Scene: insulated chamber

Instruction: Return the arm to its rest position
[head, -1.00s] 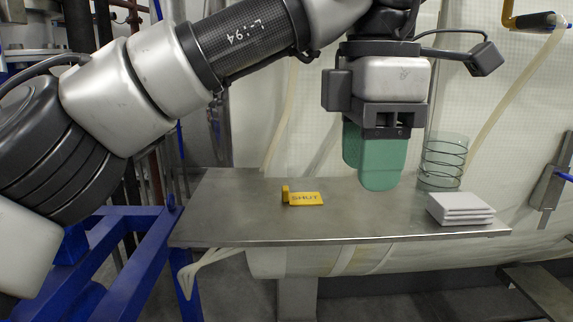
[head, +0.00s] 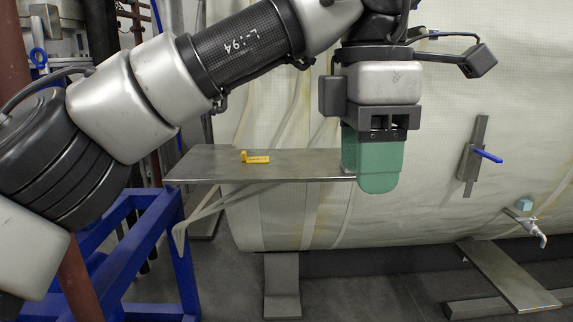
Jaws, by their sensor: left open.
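My left arm (head: 245,42) comes in from the left and bends down at the right. Its left gripper (head: 374,170) hangs pointing down, with green fingers seen nearly side-on, open and with nothing visible held. The gripper is in front of the right end of the metal shelf (head: 300,165) and hides that end. My right gripper is not in view.
A yellow tag (head: 257,159) lies on the shelf. A blue frame (head: 150,235) stands below left. A large pale insulated vessel (head: 440,150) fills the background, with a blue-handled valve (head: 487,156) and a tap (head: 530,228) at right. A metal step (head: 508,275) is low right.

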